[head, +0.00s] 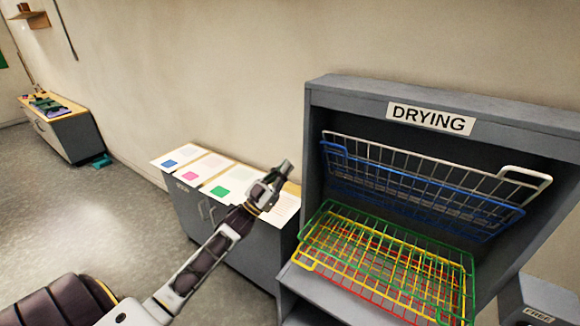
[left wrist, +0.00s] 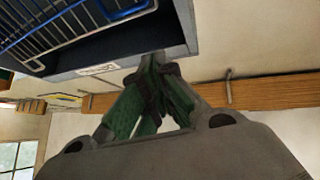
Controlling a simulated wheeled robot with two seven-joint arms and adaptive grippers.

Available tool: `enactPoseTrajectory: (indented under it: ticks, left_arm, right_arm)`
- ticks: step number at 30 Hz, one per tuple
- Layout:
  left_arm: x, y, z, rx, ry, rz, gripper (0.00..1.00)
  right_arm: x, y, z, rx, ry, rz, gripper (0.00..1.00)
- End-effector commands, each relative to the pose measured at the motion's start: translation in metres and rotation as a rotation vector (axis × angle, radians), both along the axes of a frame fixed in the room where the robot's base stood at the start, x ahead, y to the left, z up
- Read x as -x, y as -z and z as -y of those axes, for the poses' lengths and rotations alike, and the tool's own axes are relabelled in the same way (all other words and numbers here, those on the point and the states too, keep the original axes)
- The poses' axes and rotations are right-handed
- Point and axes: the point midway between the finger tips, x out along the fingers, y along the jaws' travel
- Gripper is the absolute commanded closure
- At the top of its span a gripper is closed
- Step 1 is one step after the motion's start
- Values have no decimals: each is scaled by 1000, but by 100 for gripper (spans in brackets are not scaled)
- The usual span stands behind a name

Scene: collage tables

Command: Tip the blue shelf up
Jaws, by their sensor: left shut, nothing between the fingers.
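The blue wire shelf (head: 435,190) is in the upper part of the grey drying rack. It slants upward, close below the white wire shelf (head: 430,160), which is also tipped up. Part of the blue shelf also shows at the top left of the left wrist view (left wrist: 62,24). My left gripper (head: 285,168) is shut and empty. It is outside the rack, left of its side panel, and apart from the blue shelf. My right gripper is not in view.
Green (head: 400,240), yellow (head: 303,262) and red wire shelves lie low in the grey rack (head: 318,190). A grey cabinet (head: 235,245) with coloured sheets stands left of it. A box marked FREE (head: 540,300) is at the lower right. Floor at left is open.

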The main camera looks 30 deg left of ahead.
Motion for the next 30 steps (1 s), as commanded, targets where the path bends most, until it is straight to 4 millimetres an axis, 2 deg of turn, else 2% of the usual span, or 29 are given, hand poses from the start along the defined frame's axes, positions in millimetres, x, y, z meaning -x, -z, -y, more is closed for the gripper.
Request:
enactPoseTrajectory:
  ticks: [9, 30]
  left_arm:
    - [12, 3, -4, 0, 0, 0, 100]
    - [12, 3, -4, -11, -9, 4, 100]
  right_arm:
    - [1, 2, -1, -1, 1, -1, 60]
    - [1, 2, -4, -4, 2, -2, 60]
